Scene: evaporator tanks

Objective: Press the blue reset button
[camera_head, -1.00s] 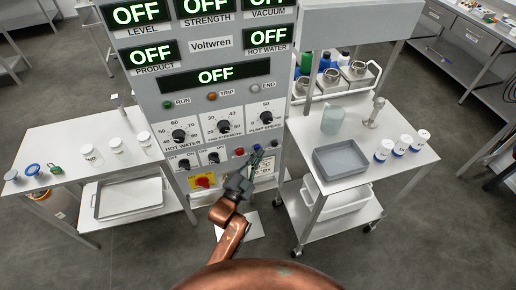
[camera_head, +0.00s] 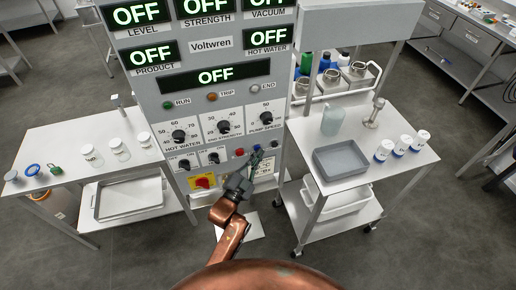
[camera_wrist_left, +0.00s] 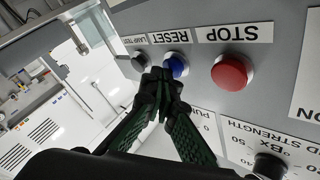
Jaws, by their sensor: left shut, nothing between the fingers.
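The blue reset button (camera_wrist_left: 178,66) sits on the grey panel under an upside-down RESET label (camera_wrist_left: 170,29) in the left wrist view. In the head view the blue button (camera_head: 257,147) is a small spot at the tip of my left gripper. My left gripper (camera_wrist_left: 161,76) is shut and empty, its dark green fingertips together at the button's lower left edge and covering part of it. I cannot tell whether they touch it. In the head view my left gripper (camera_head: 257,155) reaches up to the panel. My right gripper is not in view.
The red stop button (camera_wrist_left: 230,73) is beside the blue one, and a lamp test button (camera_wrist_left: 140,61) is on the other side. Black knobs (camera_head: 224,127) and a red switch (camera_head: 203,181) are on the panel. Side tables hold jars and a grey tray (camera_head: 341,160). The displays read OFF.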

